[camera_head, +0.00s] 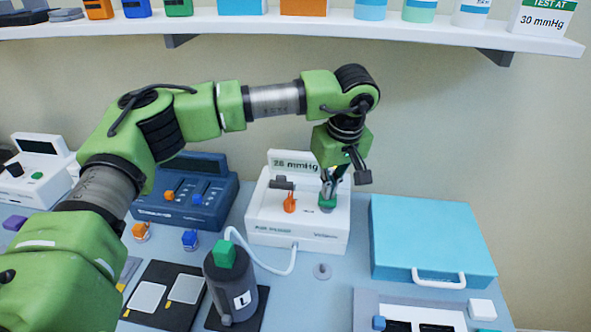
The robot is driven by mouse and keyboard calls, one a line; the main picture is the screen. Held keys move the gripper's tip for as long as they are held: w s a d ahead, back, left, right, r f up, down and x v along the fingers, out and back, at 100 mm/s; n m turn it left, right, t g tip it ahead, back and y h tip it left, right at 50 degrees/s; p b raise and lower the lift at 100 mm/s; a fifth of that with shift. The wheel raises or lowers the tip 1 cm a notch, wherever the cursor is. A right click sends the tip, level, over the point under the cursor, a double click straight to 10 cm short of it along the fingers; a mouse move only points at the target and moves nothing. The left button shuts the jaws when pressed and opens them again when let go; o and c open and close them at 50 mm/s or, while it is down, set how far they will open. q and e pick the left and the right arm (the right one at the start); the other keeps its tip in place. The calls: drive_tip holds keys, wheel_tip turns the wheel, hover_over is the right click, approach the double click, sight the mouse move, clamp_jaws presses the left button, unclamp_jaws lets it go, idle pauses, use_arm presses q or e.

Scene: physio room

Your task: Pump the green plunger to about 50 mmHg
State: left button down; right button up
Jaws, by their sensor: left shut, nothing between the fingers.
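The white pressure unit (265,225) stands at the back middle of the table. Its display (294,163) seems to read 28 mmHg. The green plunger (328,204) is on the unit's right side, low against its top. My left gripper (329,190) points down right over the plunger; its fingers are shut with nothing between them. The fingertips seem to touch the plunger's top, though I cannot be sure of contact. An orange control (290,203) sits to the left of the plunger. My right gripper is not in view.
A grey cylinder marked L (238,285) with a green top stands in front, joined to the unit by a white hose (290,262). A blue case (430,240) lies to the right. A dark blue device (190,190) stands left. A shelf (400,28) runs above.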

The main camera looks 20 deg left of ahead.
use_arm(q)
drive_tip(key=shift+b+x, duration=0.45)
drive_tip(key=shift+x, duration=0.45)
drive_tip(key=shift+w+a+p+v, duration=0.1)
drive_tip(key=shift+p+v, duration=0.7)
drive_tip(key=shift+v, duration=0.5)
drive_tip(key=shift+w+a+p+v, duration=0.15)
drive_tip(key=shift+p+v, duration=0.65)
drive_tip(key=shift+v, duration=0.45)
drive_tip(key=shift+f, duration=0.1)
